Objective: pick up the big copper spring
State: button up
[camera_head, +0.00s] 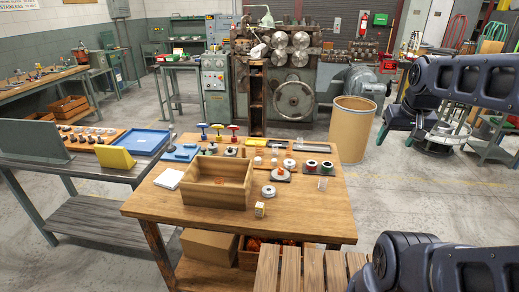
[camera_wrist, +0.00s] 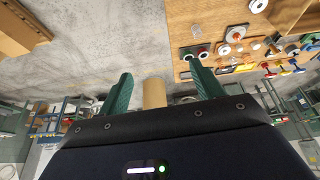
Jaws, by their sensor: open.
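In the head view my gripper (camera_head: 395,116) is in the air at the right, well off the table and away from the coil.
The wooden box (camera_head: 215,195) fills the table's left middle. White rolls, dark discs and coloured-handled tools crowd the table's back. A small yellow-and-white block (camera_head: 260,209) is near the front. A brown drum (camera_head: 352,128) stands behind. The table's front right is clear.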

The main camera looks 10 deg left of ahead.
jog(key=w+a+r+n+g, duration=0.1)
jog(key=w+a+r+n, duration=0.15)
jog(key=w, duration=0.45)
jog(key=w+a+r+n, duration=0.15)
jog(key=w+a, duration=0.25)
jog(key=w, duration=0.4)
jog(key=n+g+h, duration=0.1)
jog(key=n+g, duration=0.2)
jog(key=n, duration=1)
send_over(259, 145)
jog(key=f, duration=2.6)
jog(key=shift+w+f, duration=0.15)
jog(key=shift+w, duration=0.2)
jog(key=shift+a+f+n, duration=0.25)
jog(key=shift+f+n, duration=0.05)
jog(key=shift+f, duration=0.2)
jog(key=f, duration=0.5)
jog(key=shift+d+f, duration=0.15)
jog(key=shift+d, duration=0.2)
jog(key=shift+s+d+f, duration=0.1)
jog(key=shift+f, duration=1.2)
jog(key=shift+s+f, duration=0.1)
jog(key=shift+f, duration=1.15)
jog(key=c, duration=1)
jog(key=shift+c, duration=0.2)
